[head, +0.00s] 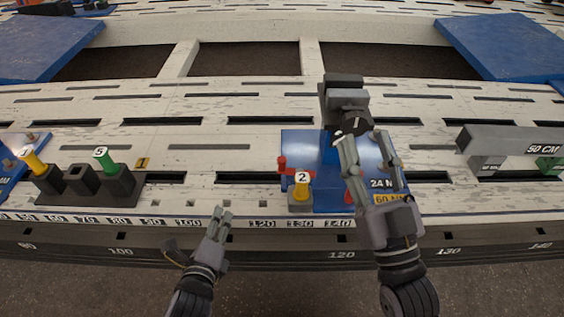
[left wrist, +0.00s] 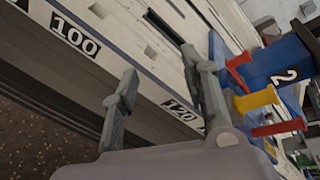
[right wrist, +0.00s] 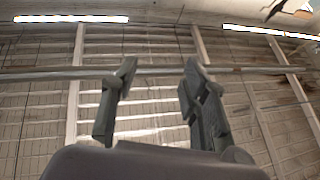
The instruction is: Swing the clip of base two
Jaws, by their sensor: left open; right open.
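A blue base (head: 300,147) sits on the pale bench and carries a dark block-shaped head (head: 344,95). At its front left a yellow piece with a white cap marked 2 (head: 302,178) stands on a grey foot, with a red part (head: 283,166) beside it. In the left wrist view, red arms (left wrist: 280,128) and a yellow arm (left wrist: 256,99) stick out near a white 2 label. Which part is the clip I cannot tell. My left gripper (head: 222,218) is open and empty, in front of the bench, left of the base. My right gripper (head: 366,152) is open, raised before the base's right part and partly hiding it.
A black holder (head: 80,181) with yellow and green pieces stands at the left. A grey bridge-like block (head: 505,138) marked 50 CM stands at the right. Blue panels (head: 40,45) lie at the back. The slotted bench top is bare between holder and base.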

